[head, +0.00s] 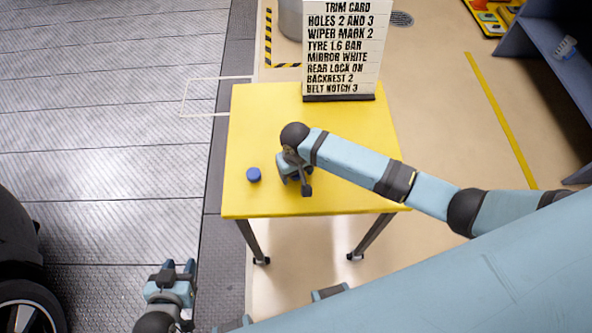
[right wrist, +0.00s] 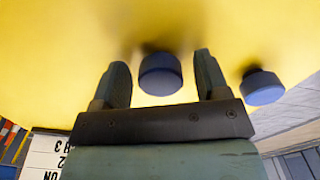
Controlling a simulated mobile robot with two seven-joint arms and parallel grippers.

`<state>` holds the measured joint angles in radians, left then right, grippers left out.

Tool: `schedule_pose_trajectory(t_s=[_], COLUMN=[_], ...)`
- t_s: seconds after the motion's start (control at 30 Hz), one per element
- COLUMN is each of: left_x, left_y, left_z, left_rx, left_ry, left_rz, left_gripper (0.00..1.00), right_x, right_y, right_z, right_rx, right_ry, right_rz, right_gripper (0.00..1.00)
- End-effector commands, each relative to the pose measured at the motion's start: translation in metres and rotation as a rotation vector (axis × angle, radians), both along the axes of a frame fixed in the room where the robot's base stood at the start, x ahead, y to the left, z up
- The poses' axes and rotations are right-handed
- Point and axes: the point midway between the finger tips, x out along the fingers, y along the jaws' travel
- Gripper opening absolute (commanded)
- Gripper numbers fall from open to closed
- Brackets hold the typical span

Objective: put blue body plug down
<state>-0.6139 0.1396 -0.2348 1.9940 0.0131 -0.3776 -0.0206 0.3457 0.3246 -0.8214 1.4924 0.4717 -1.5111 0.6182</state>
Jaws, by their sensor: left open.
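Two blue round plugs are on the yellow table (head: 262,125). One blue plug (right wrist: 160,75) is between the fingers of my right gripper (right wrist: 163,78), with a visible gap on each side. In the head view my right gripper (head: 295,183) is low over the table and mostly hides this plug. The other blue plug (head: 254,174) stands to the left of it on the table; it also shows at the right in the right wrist view (right wrist: 262,87). I cannot tell the two plugs apart by type. My left gripper (head: 179,267) is open and empty, left of the table's front.
A trim card sign (head: 343,50) stands at the table's back edge. The table's left back and front right are clear. A dark vehicle with a wheel (head: 30,305) is at the lower left. A blue-grey shelf (head: 550,60) is at the far right.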

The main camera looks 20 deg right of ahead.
Motion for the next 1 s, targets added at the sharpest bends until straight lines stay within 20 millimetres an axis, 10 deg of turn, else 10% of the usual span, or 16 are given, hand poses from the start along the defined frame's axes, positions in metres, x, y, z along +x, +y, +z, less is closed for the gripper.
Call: schedule_pose_trajectory(t_s=[0.33,1.0], left_x=[0.0,0.0], left_y=[0.0,0.0], left_z=[0.0,0.001], left_rx=[0.0,0.0], left_ry=[-0.001,0.001], left_rz=[0.0,0.0], left_gripper=[0.43,0.43], right_x=[0.001,0.0], right_y=[0.0,0.0], right_z=[0.011,0.121], right_rx=[0.001,0.001], right_ry=[-0.002,-0.001], right_rz=[0.0,0.0], right_gripper=[0.68,0.68])
